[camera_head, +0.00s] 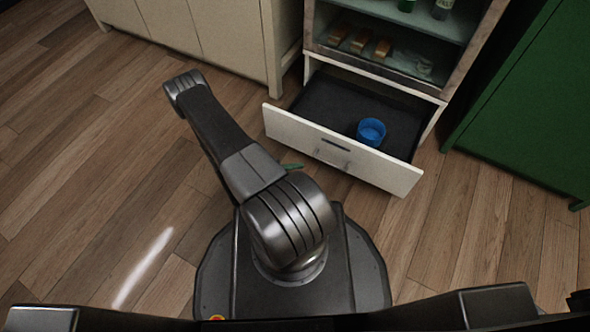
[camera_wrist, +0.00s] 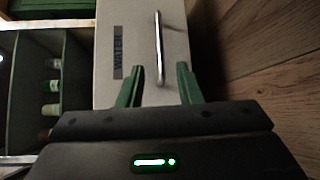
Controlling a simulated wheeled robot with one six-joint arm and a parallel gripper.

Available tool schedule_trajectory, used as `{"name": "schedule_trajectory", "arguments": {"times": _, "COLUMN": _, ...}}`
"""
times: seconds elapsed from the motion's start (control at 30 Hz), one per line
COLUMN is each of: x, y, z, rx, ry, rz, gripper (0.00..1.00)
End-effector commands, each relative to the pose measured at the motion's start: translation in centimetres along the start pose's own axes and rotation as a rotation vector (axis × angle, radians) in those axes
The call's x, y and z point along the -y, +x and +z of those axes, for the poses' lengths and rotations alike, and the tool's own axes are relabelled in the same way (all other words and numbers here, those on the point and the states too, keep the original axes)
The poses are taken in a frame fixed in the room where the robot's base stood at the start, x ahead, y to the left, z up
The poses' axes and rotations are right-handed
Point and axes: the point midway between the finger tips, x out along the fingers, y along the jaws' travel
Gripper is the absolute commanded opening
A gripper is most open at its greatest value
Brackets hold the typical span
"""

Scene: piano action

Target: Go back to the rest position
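My gripper (camera_wrist: 158,68) shows in the wrist view as two green fingers, spread apart. The drawer's metal handle (camera_wrist: 158,45) shows between the fingertips in the picture; I see no finger closed on it, and the exact distance is unclear. In the head view a green fingertip (camera_head: 292,166) shows beside my arm, near the drawer front; the rest of the gripper is hidden by the arm. The white drawer (camera_head: 390,172) is pulled out under the cabinet. A blue round container (camera_head: 371,131) stands inside it.
The glass-fronted cabinet (camera_head: 318,22) above the drawer holds several gold-brown blocks and bottles. A cream cupboard (camera_head: 232,40) is at the upper left, a green cabinet (camera_head: 535,110) at the right. Wooden floor (camera_head: 90,170) is clear on the left.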

Motion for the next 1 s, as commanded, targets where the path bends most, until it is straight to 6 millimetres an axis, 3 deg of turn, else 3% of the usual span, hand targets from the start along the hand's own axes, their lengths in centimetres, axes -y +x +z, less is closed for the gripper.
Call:
{"name": "schedule_trajectory", "arguments": {"times": 0.57, "x": 0.0, "y": 0.3, "z": 0.0, "rx": 0.001, "ry": 0.0, "rz": 0.0, "gripper": 0.32}}
{"name": "schedule_trajectory", "arguments": {"times": 1.0, "x": 0.1, "y": 4.6, "z": 0.0, "rx": 0.005, "ry": 0.001, "rz": -0.001, "gripper": 0.32}}
